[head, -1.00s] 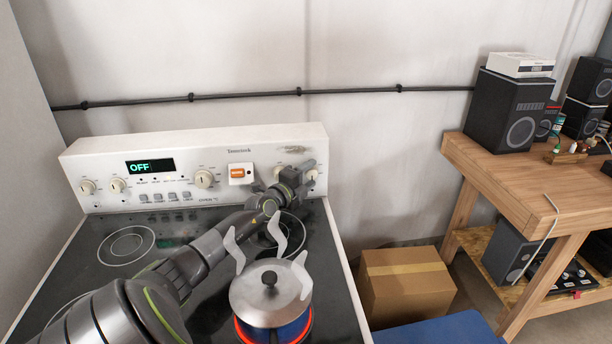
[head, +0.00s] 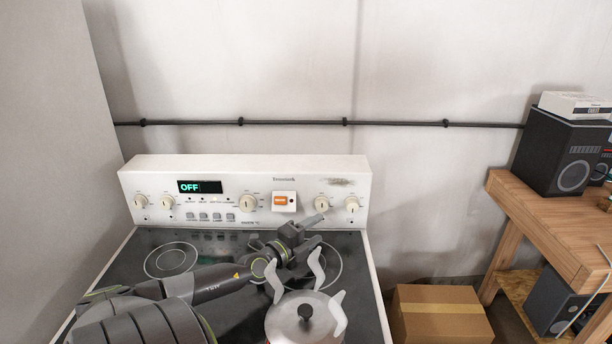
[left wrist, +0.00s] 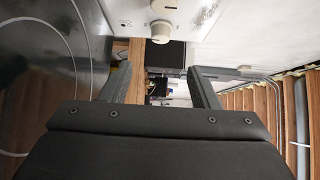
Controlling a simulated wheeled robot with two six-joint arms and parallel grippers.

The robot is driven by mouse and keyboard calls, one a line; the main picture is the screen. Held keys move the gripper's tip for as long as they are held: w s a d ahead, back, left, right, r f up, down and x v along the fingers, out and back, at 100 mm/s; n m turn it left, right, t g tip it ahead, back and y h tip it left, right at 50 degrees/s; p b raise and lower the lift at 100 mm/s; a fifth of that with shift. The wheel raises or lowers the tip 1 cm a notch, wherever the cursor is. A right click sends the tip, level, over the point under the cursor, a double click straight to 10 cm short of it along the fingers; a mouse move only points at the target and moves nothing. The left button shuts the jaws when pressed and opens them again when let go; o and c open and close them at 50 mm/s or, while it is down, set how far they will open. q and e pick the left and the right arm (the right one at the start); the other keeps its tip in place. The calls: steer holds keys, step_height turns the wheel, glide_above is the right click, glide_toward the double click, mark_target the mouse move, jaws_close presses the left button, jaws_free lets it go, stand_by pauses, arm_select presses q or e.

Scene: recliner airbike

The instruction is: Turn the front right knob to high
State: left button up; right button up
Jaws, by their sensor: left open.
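Two cream knobs sit at the right end of the stove's back panel, an inner one (head: 323,203) and an outer one (head: 352,204). I cannot tell from labels which is the front right knob. My left gripper (head: 314,230) is just below and left of them, open, empty and apart from both. In the left wrist view, two knobs show at the top, the nearer one (left wrist: 160,31) above the gap between the open fingers (left wrist: 160,85). My right gripper is out of view.
A lidded metal pot (head: 304,320) stands on the cooktop in front of my left gripper. An orange switch (head: 281,200) and a middle knob (head: 248,203) are on the panel. A cardboard box (head: 440,315) and a wooden workbench (head: 550,225) stand to the right.

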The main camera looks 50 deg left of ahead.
arm_select(q)
steer(key=shift+s+d, duration=0.15)
steer(key=shift+s, duration=1.15)
steer(key=shift+r, duration=0.15)
